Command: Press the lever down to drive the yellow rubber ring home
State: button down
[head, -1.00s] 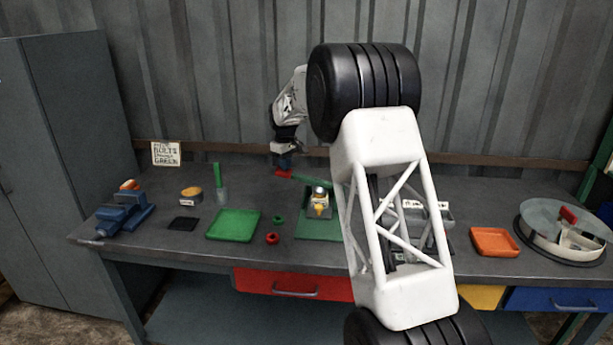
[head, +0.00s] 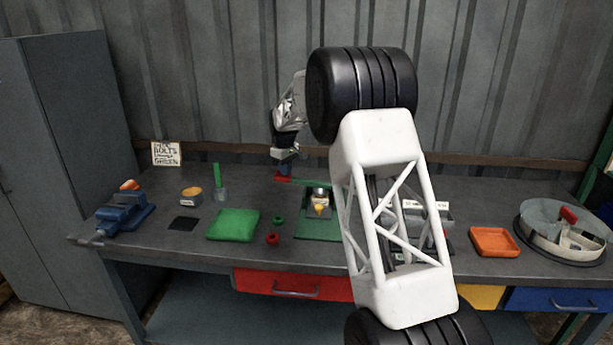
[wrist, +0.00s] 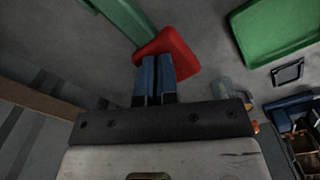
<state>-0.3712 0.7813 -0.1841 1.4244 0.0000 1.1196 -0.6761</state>
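The lever is a green bar (wrist: 128,20) with a red pad (wrist: 172,50) at its end. In the head view the red pad (head: 282,179) is at the back of the table, left of the press. My gripper (head: 284,173) points down right at the pad; its two blue fingers are together, with only a thin dark line between them. In the wrist view the fingertips (wrist: 154,60) overlap the red pad, with nothing held between them. The yellow rubber ring (head: 320,210) appears at the front of the press, below a silver top, on a green base (head: 306,230). Its seating is too small to tell.
Left of the press are a green tray (head: 233,224), small green (head: 279,220) and red (head: 273,239) rings, and a blue vise (head: 122,213). An orange tray (head: 494,242) and a round divided container (head: 560,232) are at right. My arm hides table right of the press.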

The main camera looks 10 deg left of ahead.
jog(key=shift+f, duration=1.45)
notch_tip(320, 180, up, 11)
jog(key=shift+r, duration=0.15)
dwell(1.7)
dwell(0.4)
